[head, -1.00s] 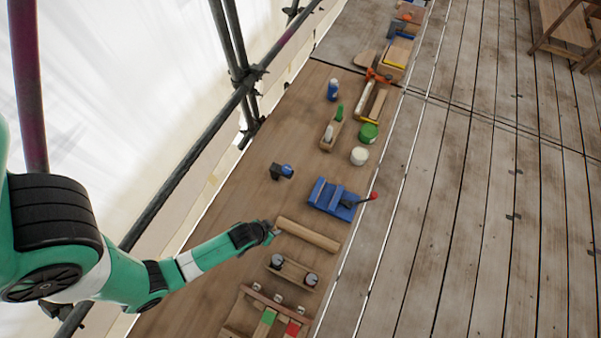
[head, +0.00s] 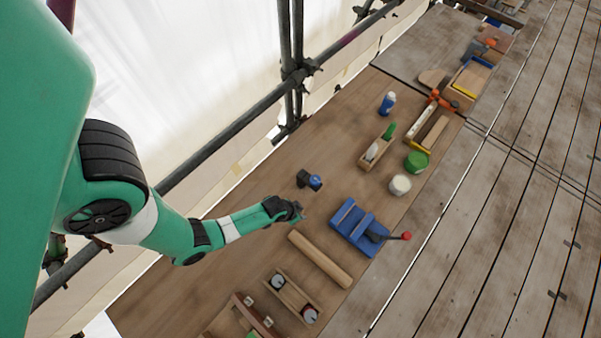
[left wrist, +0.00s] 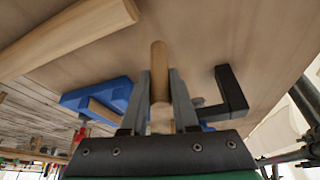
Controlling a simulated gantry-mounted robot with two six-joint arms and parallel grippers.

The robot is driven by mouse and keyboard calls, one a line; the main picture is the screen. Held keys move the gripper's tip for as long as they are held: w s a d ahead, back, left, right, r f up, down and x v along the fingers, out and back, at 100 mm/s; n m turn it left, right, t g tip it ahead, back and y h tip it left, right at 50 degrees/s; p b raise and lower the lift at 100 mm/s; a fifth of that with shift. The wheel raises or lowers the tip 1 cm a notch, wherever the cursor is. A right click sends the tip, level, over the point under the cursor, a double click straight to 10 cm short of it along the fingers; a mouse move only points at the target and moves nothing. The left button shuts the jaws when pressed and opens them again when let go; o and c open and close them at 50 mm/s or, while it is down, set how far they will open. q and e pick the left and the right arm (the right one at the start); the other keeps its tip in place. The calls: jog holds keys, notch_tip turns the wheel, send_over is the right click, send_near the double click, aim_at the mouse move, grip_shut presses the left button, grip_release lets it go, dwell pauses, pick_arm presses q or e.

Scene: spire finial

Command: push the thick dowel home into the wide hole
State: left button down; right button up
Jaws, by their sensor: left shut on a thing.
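My left gripper (head: 299,213) is over the bench, just beyond the far end of a long round wooden piece (head: 320,260). In the left wrist view the gripper (left wrist: 161,92) is shut on a short, thick wooden dowel (left wrist: 159,60), which sticks out past the fingertips. The long wooden piece also shows in the wrist view (left wrist: 65,35), at upper left, apart from the dowel. A blue vise (head: 357,225) with a red-tipped handle stands to the right of the gripper. I cannot make out the wide hole in either view. My right gripper is not in view.
A black and blue tool (head: 308,180) lies close behind the gripper. A wooden holder with two round metal pieces (head: 293,297) is at the front. A white jar (head: 400,184), a green tub (head: 416,161) and a blue bottle (head: 387,103) stand farther back. Scaffold pipes run along the left.

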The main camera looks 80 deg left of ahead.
pick_arm(q)
notch_tip(320, 180, down, 3)
jog(key=shift+s+r+b, duration=0.1)
jog(key=shift+r+b, duration=0.1)
jog(key=shift+b, duration=0.3)
jog(key=shift+d, duration=0.2)
jog(key=shift+a+r, duration=0.1)
jog(key=shift+r, duration=0.05)
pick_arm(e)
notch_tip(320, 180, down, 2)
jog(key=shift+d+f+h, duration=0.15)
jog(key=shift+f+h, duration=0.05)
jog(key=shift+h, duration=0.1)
pick_arm(q)
jog(key=c, duration=1.1)
grip_release()
jog(key=shift+f, duration=0.25)
jog(key=o, duration=0.4)
jog(key=shift+r, duration=0.1)
